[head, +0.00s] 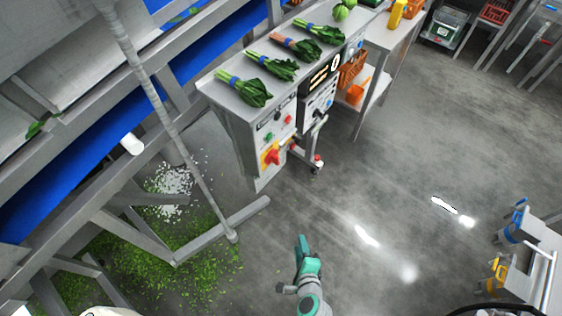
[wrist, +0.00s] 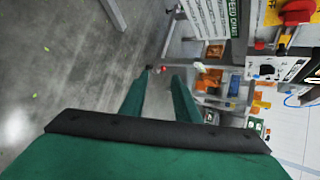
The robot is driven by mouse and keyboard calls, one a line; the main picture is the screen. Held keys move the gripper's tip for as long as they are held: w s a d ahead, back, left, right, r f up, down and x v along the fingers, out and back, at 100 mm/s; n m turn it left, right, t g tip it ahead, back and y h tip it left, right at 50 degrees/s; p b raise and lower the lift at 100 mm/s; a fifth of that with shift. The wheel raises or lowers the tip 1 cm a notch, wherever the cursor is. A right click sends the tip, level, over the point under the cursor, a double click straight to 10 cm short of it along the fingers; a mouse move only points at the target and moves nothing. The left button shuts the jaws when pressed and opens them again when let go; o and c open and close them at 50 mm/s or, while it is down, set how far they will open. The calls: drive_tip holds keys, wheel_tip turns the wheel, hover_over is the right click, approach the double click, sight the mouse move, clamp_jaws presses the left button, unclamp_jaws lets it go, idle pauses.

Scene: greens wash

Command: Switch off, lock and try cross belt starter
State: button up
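The starter box (head: 268,138) is a grey panel on the end of the bench in the head view. It has a red rotary switch handle on a yellow plate (head: 271,154), a green button (head: 268,136) and a red button (head: 287,118). The red handle (wrist: 297,12) also shows at the top right of the wrist view. The handle's exact setting is too small to read. My gripper (head: 303,243) is well apart from the box, over open floor. In the wrist view my gripper (wrist: 163,72) has its fingers apart with nothing between them.
Bunches of greens (head: 245,90) lie on the bench top. A stand at the lower right holds a blue item (head: 515,222) and a yellow item (head: 496,273), too small to identify. A blue belt (head: 75,165) and its frame are left, above spilled green scraps (head: 185,250). Central floor is clear.

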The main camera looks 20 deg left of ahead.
drive_tip(key=w+a+r+m+y, duration=0.1)
drive_tip(key=w+a+m+y, duration=0.15)
drive_tip(key=w, duration=0.35)
drive_tip(key=m+g+y, duration=0.3)
drive_tip(key=g+y, duration=0.1)
drive_tip(key=y, duration=0.6)
approach(279, 161)
drive_tip(key=x, duration=0.9)
drive_tip(key=shift+s+r, duration=0.1)
drive_tip(key=shift+r, duration=0.1)
clamp_jaws()
